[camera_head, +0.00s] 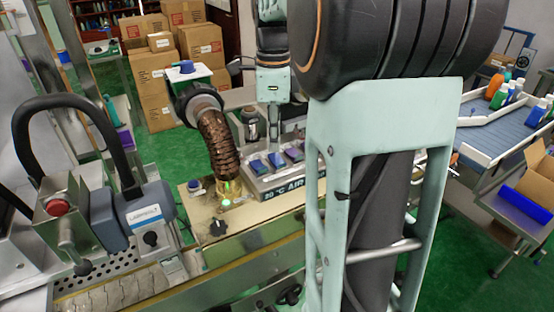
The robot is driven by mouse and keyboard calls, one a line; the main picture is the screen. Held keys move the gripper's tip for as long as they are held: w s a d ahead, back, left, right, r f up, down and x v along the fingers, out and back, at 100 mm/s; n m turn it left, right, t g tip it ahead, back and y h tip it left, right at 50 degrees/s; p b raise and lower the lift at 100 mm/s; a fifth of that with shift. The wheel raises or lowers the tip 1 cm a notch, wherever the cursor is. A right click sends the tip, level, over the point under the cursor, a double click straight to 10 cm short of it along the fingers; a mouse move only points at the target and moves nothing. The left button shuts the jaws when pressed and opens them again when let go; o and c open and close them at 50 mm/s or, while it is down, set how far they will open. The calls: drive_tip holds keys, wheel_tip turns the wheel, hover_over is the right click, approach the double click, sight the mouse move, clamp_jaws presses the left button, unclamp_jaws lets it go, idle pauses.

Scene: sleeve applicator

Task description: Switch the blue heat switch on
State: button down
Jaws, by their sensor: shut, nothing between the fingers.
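A blue knob (187,67) sits on a small white-and-green box at the top of the heat blower with the ribbed copper hose (218,145). A second, smaller blue knob (194,185) is on the cream machine top, left of the hose's lower end. I cannot tell from this view which is the heat switch, or its setting. My gripper (273,138) points down, right of the hose and behind the row of coloured blocks. It is shut and empty, apart from both knobs. My arm hides much of the centre right.
A tray labelled "20 °C AIR" (283,191) holds blue and purple blocks below my gripper. A black knob (218,227) is on the machine top. A labelled grey unit with a thick black hose (140,213) and a red button (57,207) stand left. Cardboard boxes (150,80) are behind.

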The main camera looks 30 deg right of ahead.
sight(274, 155)
drive_tip(key=shift+f+b, duration=0.5)
drive_tip(key=shift+f, duration=0.35)
drive_tip(key=shift+r, duration=0.1)
wheel_tip(274, 155, up, 7)
drive_tip(key=p, duration=0.6)
idle(0.4)
idle(0.3)
